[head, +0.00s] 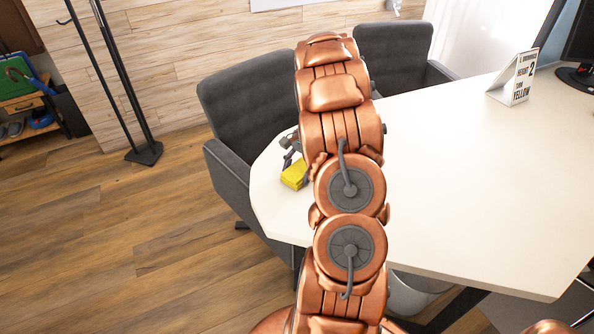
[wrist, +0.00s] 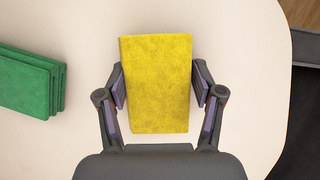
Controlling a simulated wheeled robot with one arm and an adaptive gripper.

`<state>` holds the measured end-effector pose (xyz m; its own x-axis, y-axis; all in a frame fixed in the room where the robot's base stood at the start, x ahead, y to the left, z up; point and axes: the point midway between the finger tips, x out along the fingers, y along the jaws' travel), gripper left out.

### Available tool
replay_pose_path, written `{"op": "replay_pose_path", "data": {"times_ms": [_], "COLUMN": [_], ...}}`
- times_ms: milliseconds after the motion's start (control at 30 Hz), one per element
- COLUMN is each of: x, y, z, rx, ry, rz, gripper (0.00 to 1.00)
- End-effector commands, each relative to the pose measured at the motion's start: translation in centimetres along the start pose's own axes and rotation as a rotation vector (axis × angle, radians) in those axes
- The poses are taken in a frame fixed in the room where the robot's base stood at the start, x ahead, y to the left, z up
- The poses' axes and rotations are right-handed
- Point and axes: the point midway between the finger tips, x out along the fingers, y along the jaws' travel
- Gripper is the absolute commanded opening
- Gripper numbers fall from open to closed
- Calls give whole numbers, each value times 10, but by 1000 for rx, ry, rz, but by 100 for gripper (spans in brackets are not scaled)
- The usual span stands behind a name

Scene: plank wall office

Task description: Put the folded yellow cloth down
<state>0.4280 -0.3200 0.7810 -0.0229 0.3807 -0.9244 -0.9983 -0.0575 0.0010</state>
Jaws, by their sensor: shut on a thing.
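The folded yellow cloth (wrist: 156,85) is a flat rectangle between the two fingers of my gripper (wrist: 159,90) in the wrist view. The fingers press on its left and right edges. In the head view the yellow cloth (head: 294,174) shows at the left end of the white table, partly hidden by my arm. My gripper (head: 290,150) is mostly hidden there. I cannot tell whether the cloth touches the tabletop (wrist: 240,40).
A stack of green folded cloths (wrist: 32,82) lies left of my gripper in the wrist view. Grey chairs (head: 250,100) stand along the table's far side. A printed sign (head: 514,78) stands at the right. The table's middle (head: 450,170) is clear.

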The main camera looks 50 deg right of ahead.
Motion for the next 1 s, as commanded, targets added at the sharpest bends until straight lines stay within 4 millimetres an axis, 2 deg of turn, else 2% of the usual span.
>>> {"op": "replay_pose_path", "data": {"times_ms": [133, 167, 400, 767, 867, 1000], "x": [3, 3, 2, 0, -6, -28], "y": [0, 0, 0, 0, 0, -1], "z": [-1, -1, -1, 0, -1, -2], "rx": [0, 0, 0, 0, -1, -2], "ry": [0, 0, 1, 1, 2, 5], "rz": [0, -1, 0, 0, -2, -5], "gripper": [39, 68, 92, 92, 92, 92]}}
